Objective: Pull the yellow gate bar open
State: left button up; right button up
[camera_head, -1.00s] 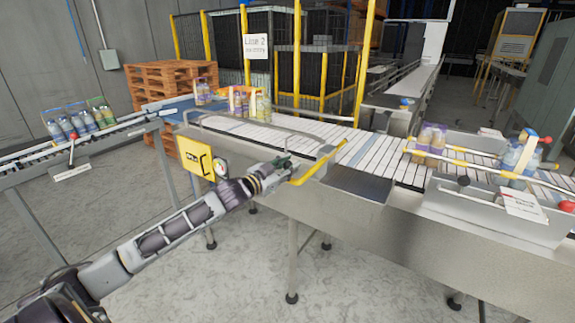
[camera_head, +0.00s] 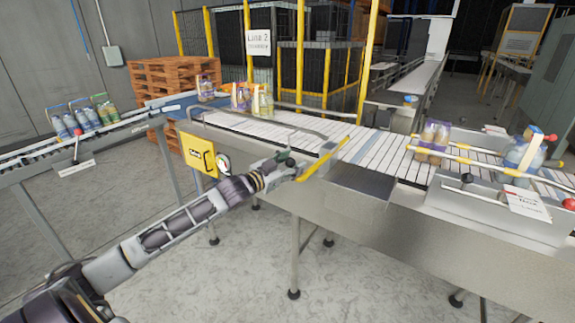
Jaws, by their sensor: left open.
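The yellow gate bar (camera_head: 322,161) is a short slanted bar at the near edge of the conveyor, by a grey bracket. My left arm reaches in from the lower left. My left gripper (camera_head: 289,162) is open beside the bar's near, lower end. It looks very close to the bar; I cannot tell whether they touch. The fingertips are small and partly hidden. My right gripper is not in view.
The slatted conveyor (camera_head: 375,152) carries bottle packs (camera_head: 252,99) at the back left and a purple-wrapped pack (camera_head: 434,141) at the right. A yellow control box (camera_head: 198,154) hangs left of my gripper. Thin yellow-tipped rails (camera_head: 470,161) cross the right end. Floor in front is clear.

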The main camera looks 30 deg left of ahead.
pick_arm(q)
jog(key=shift+s, duration=0.3)
jog(key=v, duration=1.1)
dwell(1.5)
jog(key=shift+s+f, duration=0.1)
jog(key=shift+s, duration=0.05)
jog(key=shift+m, duration=0.3)
dwell(0.6)
